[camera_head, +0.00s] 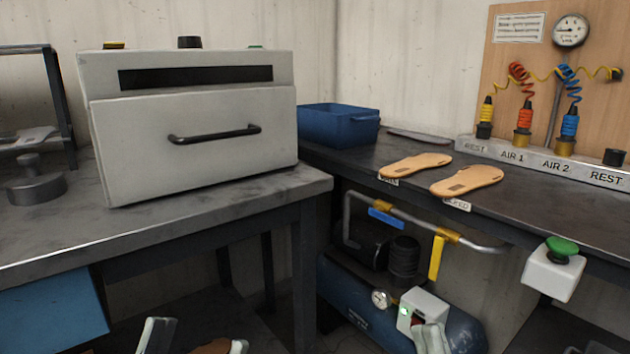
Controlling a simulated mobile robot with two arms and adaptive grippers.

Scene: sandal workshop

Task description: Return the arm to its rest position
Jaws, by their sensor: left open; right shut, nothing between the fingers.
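My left gripper (196,343) shows at the bottom edge, left of centre, with its two pale fingertips wide apart. A brown piece (211,347) shows between them at the frame edge; I cannot tell what it is or how far below it lies. My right gripper (432,339) is at the bottom edge, right of centre, with its fingertips together and empty. It appears in front of the blue compressor (465,331). Most of both arms is out of view.
A grey press box (195,150) stands on the left bench (270,205). The right bench (560,215) bears a blue bin (338,128), two tan soles (416,165) (467,180) and an air-fitting rack (540,160). A green button box (552,272) sits at its front edge.

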